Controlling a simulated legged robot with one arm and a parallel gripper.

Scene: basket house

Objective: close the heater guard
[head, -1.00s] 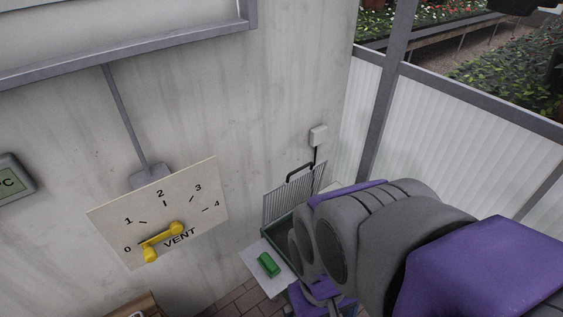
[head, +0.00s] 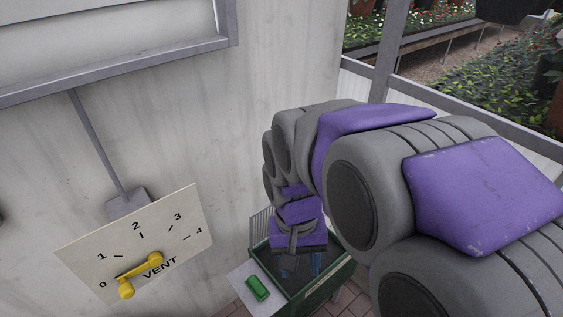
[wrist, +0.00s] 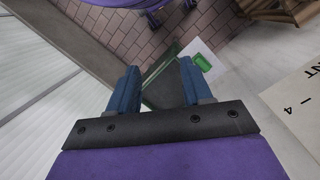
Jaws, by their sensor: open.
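The heater guard (head: 262,222) is a grey ribbed panel standing raised at the wall side of a green heater box (head: 313,294). My arm hides most of the guard and its handle in the head view. My gripper (head: 298,266) is above the box, in front of the guard. In the wrist view, my gripper (wrist: 158,88) has its two blue fingers spread apart with nothing held between them. The green-edged box (wrist: 163,92) shows below and between the fingers. I cannot tell whether a finger touches the guard.
A white shelf (head: 238,276) with a green block (head: 257,288) sits at the box's left side. A vent panel (head: 135,240) with a yellow lever (head: 140,272) is on the left wall. A glazed partition with white lower panels (wrist: 45,60) stands beside the box.

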